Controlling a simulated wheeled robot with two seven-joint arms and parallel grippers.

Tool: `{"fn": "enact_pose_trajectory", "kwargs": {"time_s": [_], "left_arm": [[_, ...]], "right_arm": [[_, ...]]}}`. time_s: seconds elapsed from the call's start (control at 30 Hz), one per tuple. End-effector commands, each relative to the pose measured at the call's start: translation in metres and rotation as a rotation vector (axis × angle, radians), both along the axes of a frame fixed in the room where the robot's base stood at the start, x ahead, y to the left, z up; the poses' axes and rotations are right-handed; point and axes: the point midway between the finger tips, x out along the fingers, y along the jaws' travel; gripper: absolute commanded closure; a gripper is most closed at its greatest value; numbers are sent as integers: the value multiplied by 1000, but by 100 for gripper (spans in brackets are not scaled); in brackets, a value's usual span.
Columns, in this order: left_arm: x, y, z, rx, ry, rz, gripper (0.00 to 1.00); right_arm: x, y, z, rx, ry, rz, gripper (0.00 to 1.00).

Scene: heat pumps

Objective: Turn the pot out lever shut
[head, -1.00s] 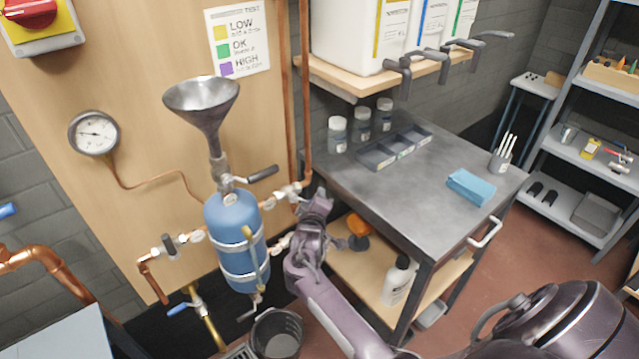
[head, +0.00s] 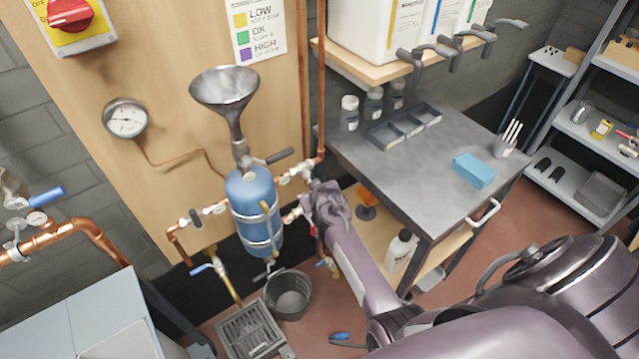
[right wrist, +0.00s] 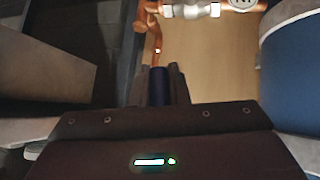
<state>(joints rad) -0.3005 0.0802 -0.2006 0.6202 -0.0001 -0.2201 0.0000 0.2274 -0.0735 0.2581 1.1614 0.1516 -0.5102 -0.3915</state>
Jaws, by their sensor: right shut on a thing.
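The blue pot (head: 257,213) with its metal funnel (head: 226,90) stands against the wooden panel in the head view, and its blue side shows at the right of the right wrist view (right wrist: 297,75). My right gripper (head: 322,200) is just to the right of the pot, by the pipe fittings. In the right wrist view its fingers (right wrist: 160,80) are shut on a dark blue sleeve (right wrist: 158,88), which looks like the pot out lever's handle. A copper pipe runs just beyond it. The lever's valve body is hidden by the gripper. My left gripper is not in view.
A black bucket (head: 288,296) and a floor drain grate (head: 250,330) are below the pot. The metal workbench (head: 425,165) stands close to the right of my right arm. A gauge (head: 126,119) and copper pipes are to the left.

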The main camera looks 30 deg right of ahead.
Motion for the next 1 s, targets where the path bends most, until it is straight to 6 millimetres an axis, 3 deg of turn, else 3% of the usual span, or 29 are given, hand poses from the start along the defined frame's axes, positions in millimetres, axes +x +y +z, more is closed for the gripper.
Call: {"fn": "enact_pose_trajectory", "kwargs": {"time_s": [0.4, 0.97, 1.0], "left_arm": [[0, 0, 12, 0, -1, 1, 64], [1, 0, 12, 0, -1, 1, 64], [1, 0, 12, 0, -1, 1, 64]], "right_arm": [[-2, 15, -3, 191, 17, 2, 100], [-2, 18, -3, 219, 19, 2, 100], [-2, 18, -3, 219, 19, 2, 81]]}}
